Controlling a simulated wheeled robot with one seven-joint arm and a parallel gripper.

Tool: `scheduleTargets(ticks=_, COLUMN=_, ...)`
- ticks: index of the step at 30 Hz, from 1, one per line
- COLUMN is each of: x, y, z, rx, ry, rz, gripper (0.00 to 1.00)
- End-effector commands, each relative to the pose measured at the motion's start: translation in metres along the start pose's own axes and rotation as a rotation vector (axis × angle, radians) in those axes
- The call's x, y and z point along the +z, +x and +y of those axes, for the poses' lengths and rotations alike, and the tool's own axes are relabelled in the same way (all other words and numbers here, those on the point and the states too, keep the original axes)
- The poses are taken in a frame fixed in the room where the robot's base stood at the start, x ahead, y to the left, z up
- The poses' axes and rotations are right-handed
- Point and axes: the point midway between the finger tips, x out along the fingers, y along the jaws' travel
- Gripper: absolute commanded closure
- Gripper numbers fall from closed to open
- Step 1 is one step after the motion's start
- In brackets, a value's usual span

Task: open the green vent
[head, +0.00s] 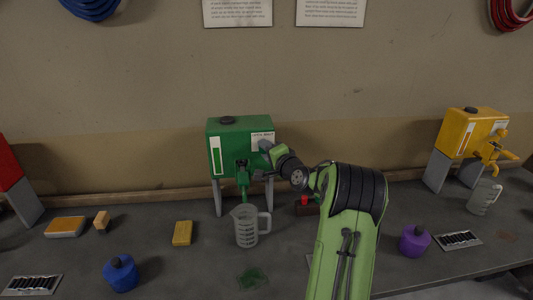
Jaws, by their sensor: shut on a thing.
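The green drum (222,155) stands on legs at the middle of the bench, with a white label on its front. A dark round cap (227,120) sits on its top, at the left; it looks seated. A green tap (242,168) hangs from the front, above a clear measuring jug (246,228). My gripper (264,150) is at the front right of the drum, beside the tap and below the top cap, apart from that cap. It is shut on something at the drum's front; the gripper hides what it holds.
A yellow drum (463,132) and another jug (483,198) stand at the right. A red drum (8,165) is cut off at the left. A green spill (252,278) marks the front.

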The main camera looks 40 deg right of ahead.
Motion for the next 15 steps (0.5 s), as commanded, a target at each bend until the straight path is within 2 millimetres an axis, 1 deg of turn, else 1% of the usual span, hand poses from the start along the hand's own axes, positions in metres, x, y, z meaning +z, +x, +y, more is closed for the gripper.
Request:
scheduleTargets(ticks=6, x=0.0019, y=0.0003, z=0.0007, rx=0.078, ry=-0.185, rz=-0.003, gripper=0.96)
scheduleTargets(ticks=15, x=0.002, y=0.0004, z=-0.0001, rx=0.161, ry=-0.383, rz=-0.003, gripper=0.96)
